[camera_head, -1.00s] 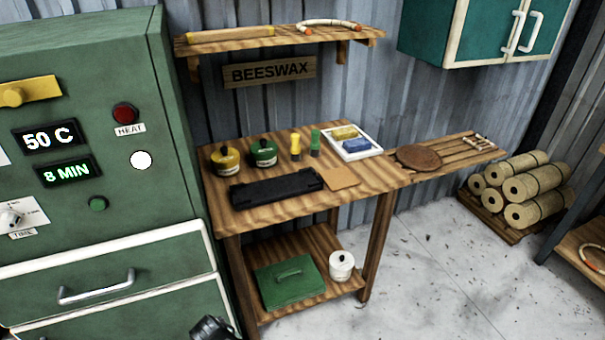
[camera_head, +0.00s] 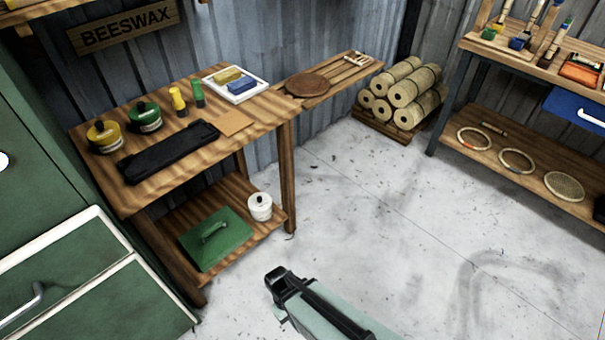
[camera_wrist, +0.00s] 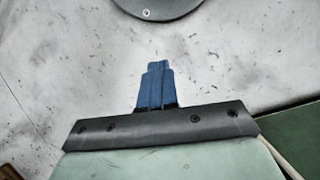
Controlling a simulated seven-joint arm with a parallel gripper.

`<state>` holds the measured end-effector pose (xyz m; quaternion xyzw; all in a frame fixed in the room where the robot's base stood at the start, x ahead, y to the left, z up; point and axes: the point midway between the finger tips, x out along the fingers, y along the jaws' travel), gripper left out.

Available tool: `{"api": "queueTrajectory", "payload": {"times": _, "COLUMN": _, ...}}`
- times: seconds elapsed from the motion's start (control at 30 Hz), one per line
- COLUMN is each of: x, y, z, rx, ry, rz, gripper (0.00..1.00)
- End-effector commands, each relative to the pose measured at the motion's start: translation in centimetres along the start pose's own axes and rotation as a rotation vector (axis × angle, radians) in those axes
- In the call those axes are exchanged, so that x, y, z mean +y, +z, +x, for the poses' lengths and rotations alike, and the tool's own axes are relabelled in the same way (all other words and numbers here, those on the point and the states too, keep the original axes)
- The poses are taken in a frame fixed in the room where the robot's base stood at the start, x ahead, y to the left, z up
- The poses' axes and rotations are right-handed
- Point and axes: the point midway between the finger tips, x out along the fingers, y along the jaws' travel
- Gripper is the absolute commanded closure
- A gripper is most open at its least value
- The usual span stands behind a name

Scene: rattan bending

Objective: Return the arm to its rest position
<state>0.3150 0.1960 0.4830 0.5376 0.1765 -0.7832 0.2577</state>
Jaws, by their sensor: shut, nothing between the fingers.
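My gripper (camera_wrist: 158,66) shows in the wrist view, its blue fingers together with nothing between them. It points over bare pale concrete floor (camera_wrist: 65,65) and touches nothing that I can see. In the head view my pale green arm with a dark end reaches up from the bottom edge, over open floor in front of the wooden bench (camera_head: 190,165). The fingers cannot be made out there.
The green cabinet (camera_head: 45,180) with drawers stands at the left. The bench carries jars, a black tray (camera_head: 170,150) and a white tray (camera_head: 237,95). Rolls (camera_head: 405,90) lie at the back; a shelf rack (camera_head: 530,170) stands right. The floor (camera_head: 400,240) between is clear.

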Motion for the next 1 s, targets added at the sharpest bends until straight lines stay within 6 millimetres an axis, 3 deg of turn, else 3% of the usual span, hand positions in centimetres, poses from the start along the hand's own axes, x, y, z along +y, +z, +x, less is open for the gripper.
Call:
{"api": "queueTrajectory", "payload": {"times": 0.1, "x": 2.4, "y": 2.0, "z": 1.8, "rx": -0.04, "ry": -0.029, "rz": 0.072, "gripper": 1.0}}
{"api": "queueTrajectory", "payload": {"times": 0.4, "x": 6.6, "y": 6.7, "z": 5.8, "rx": -0.125, "ry": -0.108, "rz": 0.236, "gripper": 1.0}}
{"api": "queueTrajectory", "payload": {"times": 0.8, "x": 9.9, "y": 12.2, "z": 9.9, "rx": -0.209, "ry": -0.229, "rz": 0.446, "gripper": 1.0}}
{"api": "queueTrajectory", "payload": {"times": 1.0, "x": 11.2, "y": 13.5, "z": 10.7, "rx": -0.218, "ry": -0.274, "rz": 0.528, "gripper": 1.0}}
